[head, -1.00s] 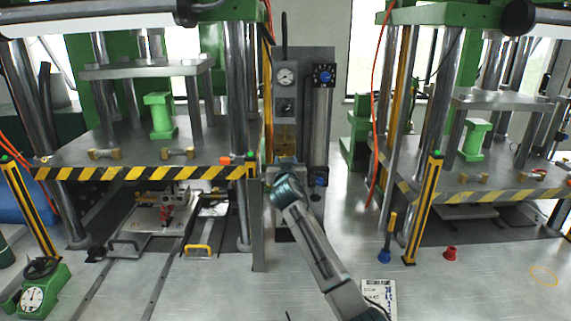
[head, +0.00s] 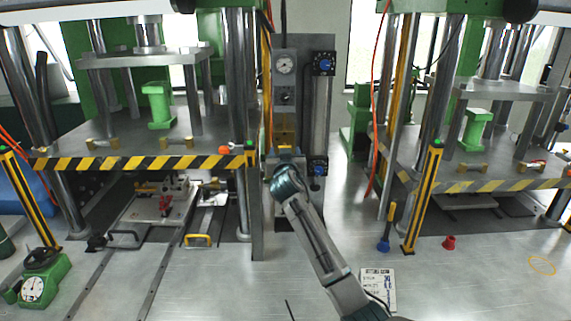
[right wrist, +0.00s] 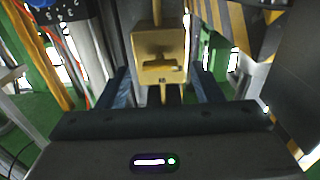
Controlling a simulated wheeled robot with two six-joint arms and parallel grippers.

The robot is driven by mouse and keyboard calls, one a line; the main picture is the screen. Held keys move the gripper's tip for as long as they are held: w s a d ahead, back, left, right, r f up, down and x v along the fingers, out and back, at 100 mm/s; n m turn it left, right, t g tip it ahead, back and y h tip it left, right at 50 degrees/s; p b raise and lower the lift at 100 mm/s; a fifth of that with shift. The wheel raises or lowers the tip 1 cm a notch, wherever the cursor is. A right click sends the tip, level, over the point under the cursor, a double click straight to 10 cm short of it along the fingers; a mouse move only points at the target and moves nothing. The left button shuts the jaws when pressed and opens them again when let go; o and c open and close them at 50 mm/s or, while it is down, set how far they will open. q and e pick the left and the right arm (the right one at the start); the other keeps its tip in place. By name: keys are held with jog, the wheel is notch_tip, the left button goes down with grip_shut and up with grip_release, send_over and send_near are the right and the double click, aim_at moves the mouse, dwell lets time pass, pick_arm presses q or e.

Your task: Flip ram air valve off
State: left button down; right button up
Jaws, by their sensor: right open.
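A yellow-brass valve block (head: 285,132) is mounted on the grey panel between the two presses. In the right wrist view the block (right wrist: 162,62) is close ahead, with a T-shaped feature on its face and a narrow dark part below it. I cannot tell the valve's on or off position. My right gripper (right wrist: 163,90) is open, its two dark blue fingers apart on either side of the area below the block. No contact is visible. In the head view my right wrist hides most of the gripper. My left gripper is not in view.
A round gauge (head: 284,64) sits above the block. A clear vertical tube with blue-knobbed valves (head: 318,168) stands right of it. A striped press edge (head: 140,162) lies close on the left.

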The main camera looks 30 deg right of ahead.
jog(key=b+v, duration=0.3)
jog(key=v, duration=0.6)
jog(key=shift+s+f, duration=0.1)
jog(key=shift+s, duration=0.05)
